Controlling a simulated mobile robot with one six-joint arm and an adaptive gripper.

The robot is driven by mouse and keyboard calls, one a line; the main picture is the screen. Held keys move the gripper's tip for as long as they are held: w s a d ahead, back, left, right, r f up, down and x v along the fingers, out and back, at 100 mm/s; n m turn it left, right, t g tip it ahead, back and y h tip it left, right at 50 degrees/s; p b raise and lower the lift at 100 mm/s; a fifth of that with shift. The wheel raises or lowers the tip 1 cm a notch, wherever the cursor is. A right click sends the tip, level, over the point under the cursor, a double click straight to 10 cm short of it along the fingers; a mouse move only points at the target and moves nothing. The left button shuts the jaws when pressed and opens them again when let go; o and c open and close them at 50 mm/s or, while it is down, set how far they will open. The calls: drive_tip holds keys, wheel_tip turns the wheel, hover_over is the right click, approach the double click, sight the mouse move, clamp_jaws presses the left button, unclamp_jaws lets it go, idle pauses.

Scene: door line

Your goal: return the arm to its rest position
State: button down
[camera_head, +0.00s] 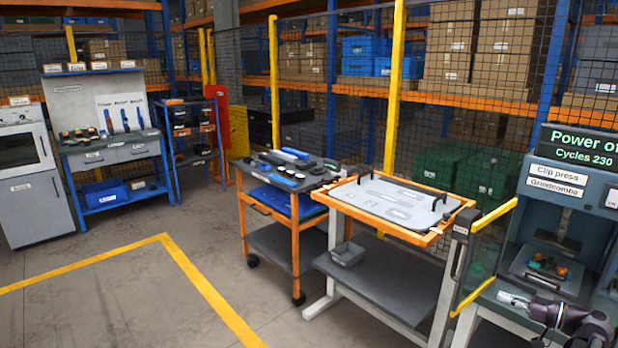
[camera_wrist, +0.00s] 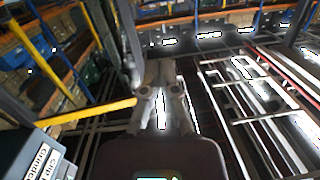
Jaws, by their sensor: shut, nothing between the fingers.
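My arm shows at the lower right of the head view, in front of the clip press (camera_head: 560,200). My gripper (camera_head: 510,299) points left there, in front of the press's lower part and beside its yellow-edged open guard (camera_head: 484,255). In the wrist view my gripper (camera_wrist: 160,82) is in the middle, shut, with nothing visible in it. Whether the arm touches the press cannot be told.
An orange-edged table (camera_head: 448,232) with a grey tray board stands left of the press. A tool cart (camera_head: 296,235) is beyond it. Mesh fencing and racks (camera_head: 300,86) line the back. Open floor (camera_head: 110,300) lies at the left.

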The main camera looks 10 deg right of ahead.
drive_tip(key=w+a+f+m+g+h+p, duration=0.1)
drive_tip(key=w+a+f+g, duration=0.2)
drive_tip(key=a, duration=0.5)
drive_tip(key=w+a+f+m+g, duration=0.1)
drive_tip(key=w+a+f+g, duration=0.15)
drive_tip(key=a, duration=0.55)
drive_tip(key=w+a+f+m+g+h+p, duration=0.1)
drive_tip(key=w+a+f+g, duration=0.2)
drive_tip(key=a, duration=0.5)
drive_tip(key=s+a+f+m+g+h+p, duration=0.1)
drive_tip(key=a+h, duration=0.3)
drive_tip(key=a, duration=0.5)
drive_tip(key=s+a+f+m+g+h+p, duration=0.1)
drive_tip(key=s+a+g+h, duration=0.3)
drive_tip(key=a, duration=0.5)
drive_tip(key=shift+s+a+f+m, duration=0.3)
drive_tip(key=shift+f+m, duration=0.3)
drive_tip(key=shift+f, duration=0.3)
drive_tip(key=shift+a, duration=0.1)
